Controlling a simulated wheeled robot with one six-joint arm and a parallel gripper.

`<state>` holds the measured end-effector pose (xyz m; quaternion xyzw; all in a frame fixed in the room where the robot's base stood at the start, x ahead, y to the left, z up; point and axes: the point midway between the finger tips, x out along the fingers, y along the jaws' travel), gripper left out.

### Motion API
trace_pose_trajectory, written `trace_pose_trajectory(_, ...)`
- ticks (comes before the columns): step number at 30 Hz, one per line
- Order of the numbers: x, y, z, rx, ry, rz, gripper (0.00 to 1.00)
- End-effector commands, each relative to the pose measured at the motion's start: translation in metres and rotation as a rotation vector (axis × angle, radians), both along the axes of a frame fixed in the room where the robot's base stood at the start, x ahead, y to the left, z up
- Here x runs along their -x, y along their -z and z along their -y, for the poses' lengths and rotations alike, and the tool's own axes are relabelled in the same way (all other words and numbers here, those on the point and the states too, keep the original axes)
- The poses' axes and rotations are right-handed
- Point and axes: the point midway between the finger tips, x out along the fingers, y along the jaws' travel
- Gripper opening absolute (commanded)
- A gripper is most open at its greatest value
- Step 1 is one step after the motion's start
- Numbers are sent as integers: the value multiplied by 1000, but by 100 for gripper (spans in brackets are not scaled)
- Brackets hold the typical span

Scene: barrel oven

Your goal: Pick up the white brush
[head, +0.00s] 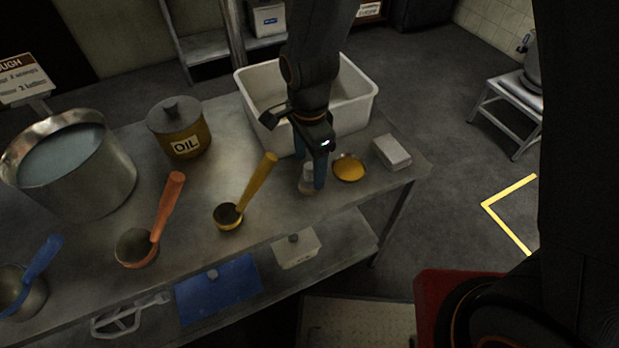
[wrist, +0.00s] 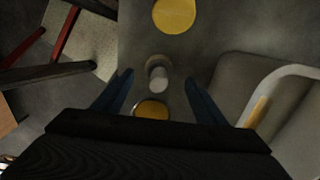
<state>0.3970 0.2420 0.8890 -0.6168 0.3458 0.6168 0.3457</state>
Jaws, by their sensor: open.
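A small pale upright piece, seemingly the white brush (head: 308,180), stands on the metal table at the tips of my gripper (head: 312,178). Its lower end looks tan in the head view. In the wrist view the white brush (wrist: 158,76) is a short pale cylinder seen from above, ahead of and between the two blue fingers (wrist: 158,97). The fingers are spread, with clear room on both sides of it. I see no contact, and one finger partly covers it in the head view.
A yellow round piece (head: 349,168) lies right of my gripper, with a pale block (head: 392,152) beyond it. A white tub (head: 358,105) stands behind. A yellow ladle (head: 230,214), orange ladle (head: 137,248), oil pot (head: 181,130) and large pot (head: 70,170) stand left.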

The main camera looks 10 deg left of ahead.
Motion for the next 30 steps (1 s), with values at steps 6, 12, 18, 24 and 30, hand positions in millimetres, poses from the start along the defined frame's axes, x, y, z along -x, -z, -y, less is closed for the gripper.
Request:
trace_pose_trajectory(6,3,18,1,2,-1,-3,66)
trace_pose_trajectory(12,3,41,1,2,-1,-3,66)
trace_pose_trajectory(18,3,51,1,1,-1,-1,66)
trace_pose_trajectory(24,2,52,1,0,-1,0,66)
trace_pose_trajectory(30,2,52,1,0,-1,0,37)
